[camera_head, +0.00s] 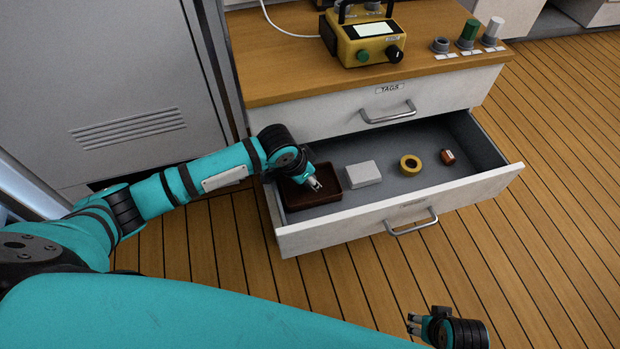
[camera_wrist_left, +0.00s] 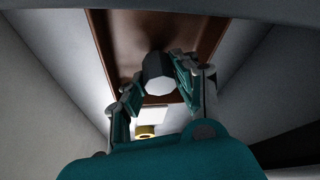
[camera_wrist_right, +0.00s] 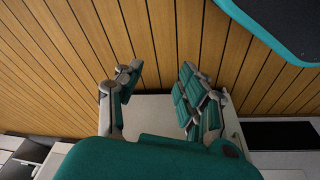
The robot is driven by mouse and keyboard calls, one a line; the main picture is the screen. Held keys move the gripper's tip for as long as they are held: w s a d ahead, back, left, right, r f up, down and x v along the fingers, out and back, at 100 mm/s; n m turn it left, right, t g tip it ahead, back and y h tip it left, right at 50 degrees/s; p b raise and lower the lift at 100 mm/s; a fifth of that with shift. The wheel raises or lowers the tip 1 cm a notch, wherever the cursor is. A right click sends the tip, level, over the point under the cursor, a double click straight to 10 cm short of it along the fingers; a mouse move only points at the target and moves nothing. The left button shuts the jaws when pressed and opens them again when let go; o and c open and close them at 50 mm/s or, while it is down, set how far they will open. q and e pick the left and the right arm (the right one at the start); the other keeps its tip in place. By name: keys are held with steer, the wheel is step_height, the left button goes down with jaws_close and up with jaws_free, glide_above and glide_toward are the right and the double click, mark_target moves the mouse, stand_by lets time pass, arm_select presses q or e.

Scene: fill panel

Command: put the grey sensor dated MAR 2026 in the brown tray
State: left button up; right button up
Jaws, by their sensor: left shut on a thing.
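The brown tray (camera_head: 327,197) lies in the left end of the open drawer. My left gripper (camera_head: 314,184) points down over the tray. In the left wrist view my left gripper (camera_wrist_left: 156,88) is shut on a grey sensor (camera_wrist_left: 158,72), with the brown tray (camera_wrist_left: 205,32) behind it. I cannot read a date on the held sensor, and cannot tell if it touches the tray floor. My right gripper (camera_head: 412,324) is low at the front right, clear of the drawer. In the right wrist view my right gripper (camera_wrist_right: 157,92) is open and empty.
The drawer (camera_head: 400,211) also holds a white box (camera_head: 363,174), a yellow tape ring (camera_head: 410,164) and a small brown-orange item (camera_head: 447,157). On the wooden top stand a yellow device (camera_head: 365,40) and grey (camera_head: 440,45), green (camera_head: 468,33) and white (camera_head: 493,30) pieces by labels.

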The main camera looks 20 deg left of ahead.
arm_select(q)
steer(key=o, duration=1.1)
steer(key=shift+f, duration=0.1)
steer(key=shift+c, duration=0.2)
arm_select(e)
steer(key=shift+f, duration=0.1)
arm_select(q)
steer(key=shift+r, duration=0.3)
steer(key=p+v, duration=0.3)
steer(key=v, duration=0.8)
steer(key=shift+s+r, duration=0.15)
steer(key=shift+r, duration=0.15)
arm_select(e)
steer(key=s+f, duration=0.3)
steer(key=f, duration=0.7)
steer(key=shift+s+d+f+g, duration=0.2)
steer(key=shift+s+f+g, duration=0.15)
steer(key=shift+g, duration=0.05)
arm_select(q)
steer(key=shift+a, duration=0.15)
